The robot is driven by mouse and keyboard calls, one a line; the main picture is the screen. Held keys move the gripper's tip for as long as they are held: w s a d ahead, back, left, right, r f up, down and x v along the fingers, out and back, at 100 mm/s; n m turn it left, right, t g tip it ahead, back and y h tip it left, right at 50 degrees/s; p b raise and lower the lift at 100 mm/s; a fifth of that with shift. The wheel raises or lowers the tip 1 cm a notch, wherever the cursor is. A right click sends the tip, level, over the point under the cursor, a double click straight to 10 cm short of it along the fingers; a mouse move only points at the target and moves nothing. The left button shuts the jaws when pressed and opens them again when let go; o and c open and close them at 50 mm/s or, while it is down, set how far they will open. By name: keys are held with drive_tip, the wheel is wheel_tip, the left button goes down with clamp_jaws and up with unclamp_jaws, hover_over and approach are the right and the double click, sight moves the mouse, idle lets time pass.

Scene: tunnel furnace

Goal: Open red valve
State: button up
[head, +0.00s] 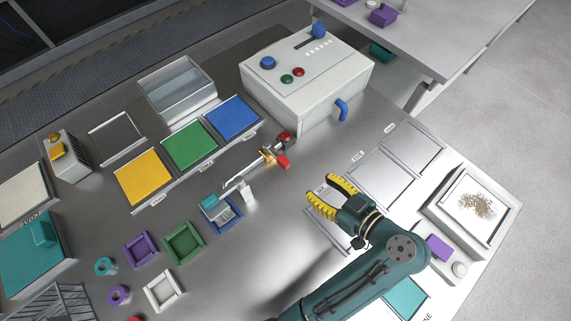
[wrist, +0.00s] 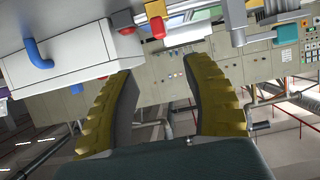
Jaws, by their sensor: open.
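The red valve handle (head: 283,162) sits on a brass fitting (head: 267,155) at the end of a metal pipe, near the middle of the table in the head view. A rounder red knob (head: 286,138) is just behind it. In the wrist view the red handle (wrist: 157,27) shows at the top, beyond the fingertips, with the red knob (wrist: 126,22) to its left. My gripper (head: 325,188) has yellow ribbed fingers spread apart with nothing between them. It is to the right of and nearer than the valve in the head view, apart from it.
A white control box (head: 312,85) with a blue handle (head: 341,109) stands behind the valve. Yellow, green and blue (head: 234,117) panels lie to the left. A small stand (head: 246,192) rises beside the pipe. Bare table lies between my gripper and the pipe.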

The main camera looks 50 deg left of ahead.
sight(285, 162)
drive_tip(key=b+x, duration=0.2)
drive_tip(key=x, duration=1.3)
drive_tip(key=shift+a, duration=0.3)
drive_tip(key=shift+d, duration=0.1)
clamp_jaws()
